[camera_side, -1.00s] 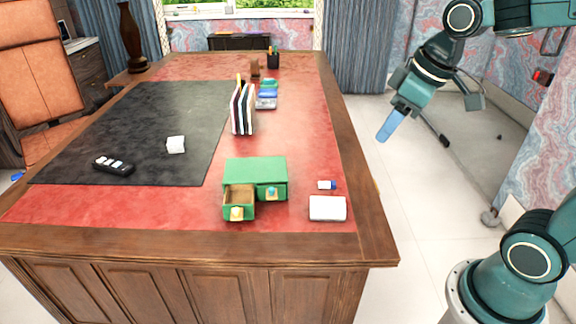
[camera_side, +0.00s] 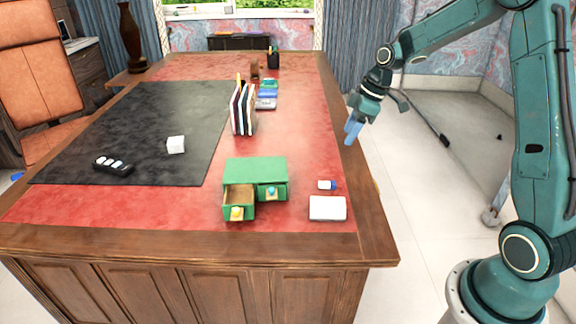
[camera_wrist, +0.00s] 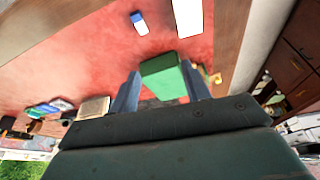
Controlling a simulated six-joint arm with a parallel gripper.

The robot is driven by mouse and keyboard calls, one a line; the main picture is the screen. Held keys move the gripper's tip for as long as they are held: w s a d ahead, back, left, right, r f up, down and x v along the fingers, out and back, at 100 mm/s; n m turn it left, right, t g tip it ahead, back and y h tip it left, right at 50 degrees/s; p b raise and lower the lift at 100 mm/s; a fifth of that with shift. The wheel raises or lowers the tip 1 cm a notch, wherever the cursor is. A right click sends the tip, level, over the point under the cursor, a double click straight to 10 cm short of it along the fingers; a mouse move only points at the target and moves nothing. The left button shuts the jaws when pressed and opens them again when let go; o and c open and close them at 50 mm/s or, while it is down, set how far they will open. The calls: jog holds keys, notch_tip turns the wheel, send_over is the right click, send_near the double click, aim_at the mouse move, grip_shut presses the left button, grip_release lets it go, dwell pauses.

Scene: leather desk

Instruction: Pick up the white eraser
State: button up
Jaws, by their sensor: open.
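The white eraser (camera_side: 324,185) is a small white block with a blue end, lying on the red leather desk top right of the green drawer box. It also shows near the top of the wrist view (camera_wrist: 140,25). My gripper (camera_side: 353,132) is open and empty, with its blue fingers above the right edge of the desk, behind and to the right of the eraser. In the wrist view my gripper (camera_wrist: 160,70) has its two fingers apart, with the drawer box between them in the picture. The eraser is apart from the fingers.
A green drawer box (camera_side: 255,170) with one drawer pulled out stands left of the eraser. A larger white box (camera_side: 327,208) lies just in front of the eraser. Upright books (camera_side: 243,108) stand farther back. The red surface behind the eraser is clear.

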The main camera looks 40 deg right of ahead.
jog(key=w+d+f+n+y, duration=0.1)
jog(key=w+d+f, duration=0.1)
jog(key=d+f, duration=0.3)
notch_tip(320, 180, down, 3)
jog(key=shift+w+d, duration=0.15)
jog(key=shift+d, duration=0.05)
send_over(328, 183)
jog(key=s+d, duration=0.2)
jog(key=shift+w+f, duration=0.1)
jog(key=shift+f, duration=3.85)
jog(key=shift+a, duration=0.1)
jog(key=shift+x, duration=2.6)
jog(key=shift+c, duration=0.2)
grip_shut()
